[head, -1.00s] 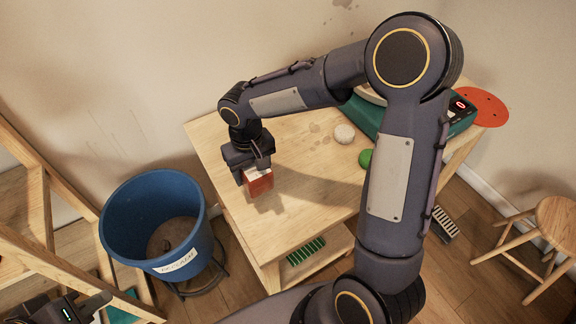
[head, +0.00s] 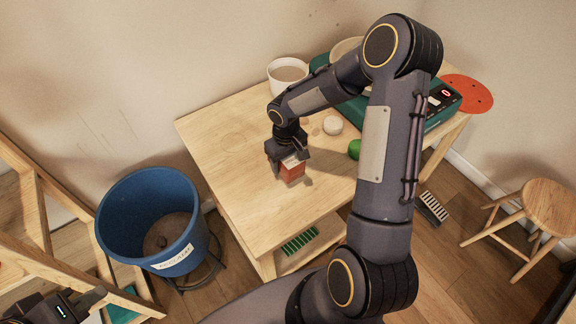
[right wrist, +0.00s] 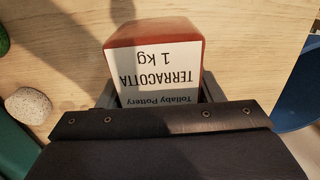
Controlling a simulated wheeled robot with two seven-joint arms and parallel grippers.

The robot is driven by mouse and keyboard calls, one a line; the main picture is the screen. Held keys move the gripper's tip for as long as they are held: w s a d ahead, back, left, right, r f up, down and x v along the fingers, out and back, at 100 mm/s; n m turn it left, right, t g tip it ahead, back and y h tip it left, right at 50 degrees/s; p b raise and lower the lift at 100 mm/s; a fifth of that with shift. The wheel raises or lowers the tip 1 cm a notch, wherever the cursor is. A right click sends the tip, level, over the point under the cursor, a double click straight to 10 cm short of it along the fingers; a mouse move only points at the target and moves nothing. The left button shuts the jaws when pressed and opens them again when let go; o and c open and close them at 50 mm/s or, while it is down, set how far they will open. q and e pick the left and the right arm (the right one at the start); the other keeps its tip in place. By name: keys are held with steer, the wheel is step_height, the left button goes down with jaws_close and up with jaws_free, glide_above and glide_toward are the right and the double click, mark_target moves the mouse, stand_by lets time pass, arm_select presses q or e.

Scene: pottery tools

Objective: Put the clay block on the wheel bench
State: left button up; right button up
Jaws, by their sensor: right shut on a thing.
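The clay block (head: 291,171) is reddish brown with a white label. In the right wrist view the block (right wrist: 155,52) shows a label reading "TERRACOTTA 1 kg". My right gripper (head: 288,158) is shut on it and points down over the wooden bench (head: 225,165). The block is at or just above the bench top; I cannot tell whether it touches. My left gripper (head: 85,303) is at the bottom left corner of the head view, away from the bench, partly cut off; its opening is unclear.
A teal device (head: 437,107) with a red display, a white pot (head: 287,74), a pale round lump (head: 333,125) and a green ball (head: 354,149) are on the bench. A blue bucket (head: 130,226) stands left and a stool (head: 548,208) right. The bench's left part is clear.

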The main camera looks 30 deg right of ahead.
steer(key=f, duration=0.3)
steer(key=shift+w+d+p, duration=0.1)
steer(key=shift+d+p, duration=0.25)
steer(key=shift+f, duration=0.35)
steer(key=shift+f, duration=0.2)
steer(key=o, duration=1.8)
steer(key=shift+c, duration=0.2)
